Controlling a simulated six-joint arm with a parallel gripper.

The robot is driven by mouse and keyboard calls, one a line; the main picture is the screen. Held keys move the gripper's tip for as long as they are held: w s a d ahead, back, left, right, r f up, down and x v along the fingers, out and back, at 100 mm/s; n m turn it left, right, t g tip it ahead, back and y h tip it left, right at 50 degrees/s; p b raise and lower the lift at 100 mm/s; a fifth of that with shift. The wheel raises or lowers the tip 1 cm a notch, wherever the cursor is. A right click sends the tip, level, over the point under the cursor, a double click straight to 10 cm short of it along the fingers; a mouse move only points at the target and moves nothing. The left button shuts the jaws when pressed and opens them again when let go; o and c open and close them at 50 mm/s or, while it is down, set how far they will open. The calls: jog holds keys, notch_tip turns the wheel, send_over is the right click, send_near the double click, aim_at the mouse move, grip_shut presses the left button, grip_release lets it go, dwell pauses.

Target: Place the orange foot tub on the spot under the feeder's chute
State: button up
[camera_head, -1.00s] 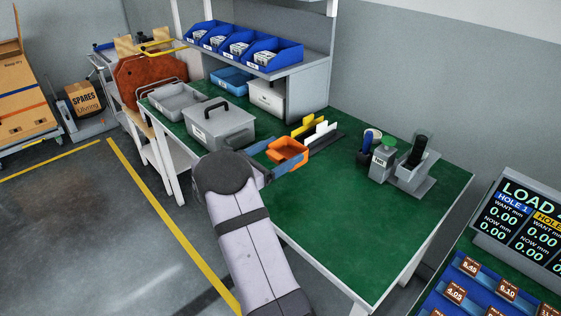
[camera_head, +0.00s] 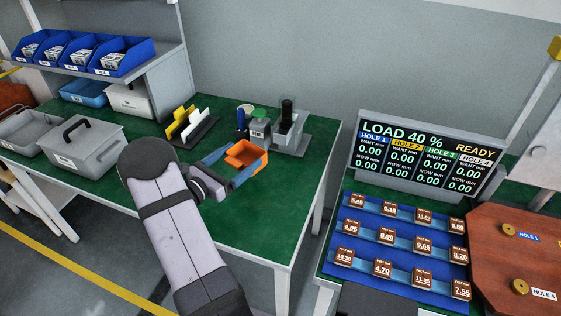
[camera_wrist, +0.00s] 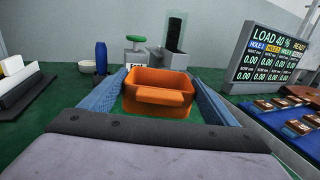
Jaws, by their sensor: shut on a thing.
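The orange foot tub (camera_head: 244,156) is held between the two blue fingers of my gripper (camera_head: 231,164), over the green table top. In the wrist view the tub (camera_wrist: 160,92) sits upright between the fingers, its open top showing and looking empty. The feeder seems to be the grey device with a dark upright tube (camera_head: 289,124) at the back right of the table; it also shows in the wrist view (camera_wrist: 174,52), beyond the tub. I cannot make out a chute or a marked spot. Whether the tub touches the table is unclear.
A grey device with a green knob (camera_head: 259,127) and a blue cylinder (camera_head: 242,121) stand behind the tub. A rack with yellow and white plates (camera_head: 190,128) stands to the left. A display (camera_head: 425,152) and blue trays of labelled blocks (camera_head: 400,248) lie to the right.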

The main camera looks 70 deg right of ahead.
jog(key=shift+n+t, duration=0.3)
jog(key=shift+t, duration=0.2)
jog(key=s+a+f, duration=0.1)
jog(key=s, duration=0.2)
jog(key=s+a+f, duration=0.1)
jog(key=s, duration=0.2)
jog(key=s+a+f, duration=0.1)
jog(key=s, duration=0.1)
jog(key=shift+s+a+f, duration=0.1)
jog(key=shift+s+a, duration=0.1)
jog(key=shift+s, duration=0.2)
jog(key=a+t, duration=0.1)
jog(key=s+a+n+t, duration=0.1)
jog(key=a, duration=0.1)
jog(key=a+f+n, duration=0.1)
jog(key=shift+s+a+t+h, duration=0.15)
jog(key=shift+s+t+h, duration=0.05)
jog(key=shift+t+h, duration=0.2)
jog(key=shift+w+a+r+n+t, duration=0.45)
jog(key=shift+w+r+t, duration=0.25)
jog(key=shift+t, duration=0.2)
jog(key=shift+w+r, duration=0.1)
jog(key=shift+r, duration=0.15)
jog(key=shift+d, duration=0.1)
